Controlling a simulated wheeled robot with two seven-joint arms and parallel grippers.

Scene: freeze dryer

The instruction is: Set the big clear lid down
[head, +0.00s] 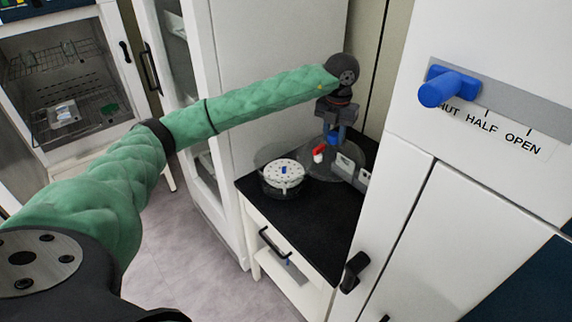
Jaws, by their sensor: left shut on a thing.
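My left gripper (334,134) reaches over the far part of the black counter and is shut on the blue knob of the big clear lid (322,173). The lid is see-through and looks like a faint round disc under the gripper. I cannot tell whether it touches the counter. To its left stands a clear round vessel (265,187) with a white perforated disc (287,171) inside, which has a small blue piece in its middle. My right gripper is not in view.
A small red-and-white part (319,152) and pale boxes (345,168) are beside the lid. The front of the black counter (300,222) is clear. A tall white cabinet with a blue lever (448,88) stands close on the right.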

